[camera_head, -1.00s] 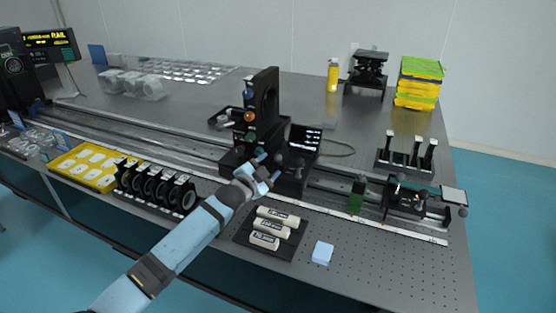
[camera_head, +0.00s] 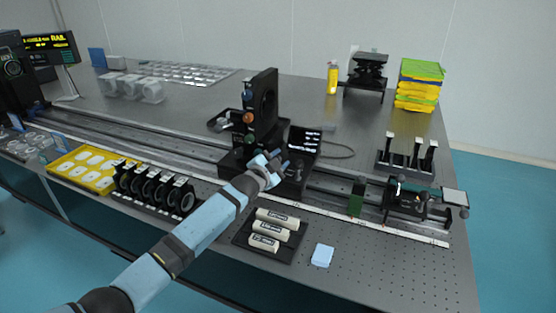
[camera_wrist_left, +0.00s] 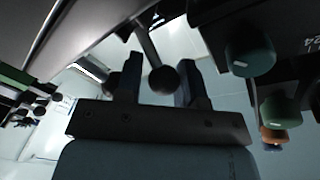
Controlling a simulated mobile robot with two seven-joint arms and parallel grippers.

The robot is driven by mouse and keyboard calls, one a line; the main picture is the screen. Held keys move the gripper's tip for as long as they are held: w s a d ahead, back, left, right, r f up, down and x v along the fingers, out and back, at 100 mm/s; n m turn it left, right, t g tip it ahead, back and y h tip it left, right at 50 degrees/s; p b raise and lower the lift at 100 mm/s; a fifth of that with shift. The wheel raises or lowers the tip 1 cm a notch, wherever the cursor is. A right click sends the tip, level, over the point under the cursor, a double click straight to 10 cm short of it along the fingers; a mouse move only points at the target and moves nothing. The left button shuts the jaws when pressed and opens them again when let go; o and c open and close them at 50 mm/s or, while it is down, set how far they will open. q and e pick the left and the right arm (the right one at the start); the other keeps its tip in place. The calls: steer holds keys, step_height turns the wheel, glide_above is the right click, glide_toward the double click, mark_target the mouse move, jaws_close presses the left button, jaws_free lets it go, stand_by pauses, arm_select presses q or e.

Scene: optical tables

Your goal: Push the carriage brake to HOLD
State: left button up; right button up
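In the left wrist view, a thin lever ends in a dark ball knob (camera_wrist_left: 163,80), probably the brake lever. My left gripper (camera_head: 279,164) is at the front of the carriage. Its fingers, seen in the left wrist view (camera_wrist_left: 160,78), stand apart on either side of the ball, with gaps showing; contact is not clear. The HOLD marking is not readable. My right gripper is not in view.
Green and orange knobs (camera_wrist_left: 250,57) hang close to the right of my fingers in the wrist view. A small black unit with a screen (camera_head: 305,138) stands behind the gripper. Pale labelled cylinders (camera_head: 272,228) lie in front. Black ring holders (camera_head: 155,188) stand at left.

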arm_select(q)
steer(key=shift+w+a+r+p, duration=0.1)
steer(key=shift+w+r+p, duration=0.1)
steer(key=shift+r+p, duration=0.45)
steer(key=g+p, duration=0.1)
steer(key=p, duration=0.2)
steer(key=shift+w+r+y, duration=0.3)
steer(key=shift+w+y, duration=0.05)
steer(key=shift+y, duration=0.05)
steer(key=shift+w+g+p, duration=0.15)
steer(key=shift+g+p, duration=0.55)
steer(key=shift+p, duration=0.05)
steer(key=shift+w+d+f+g+y+p, duration=0.3)
steer(key=shift+g+y+p, duration=0.1)
steer(key=shift+g+p, duration=0.1)
steer(key=shift+c, duration=0.3)
steer(key=shift+f+n, duration=0.2)
steer(key=shift+n, duration=0.1)
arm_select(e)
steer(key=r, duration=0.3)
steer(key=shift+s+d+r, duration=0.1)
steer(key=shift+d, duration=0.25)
arm_select(q)
steer(key=o, duration=0.9)
steer(key=shift+c, duration=0.2)
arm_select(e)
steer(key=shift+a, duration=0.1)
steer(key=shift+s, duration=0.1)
arm_select(q)
steer(key=shift+a, duration=0.1)
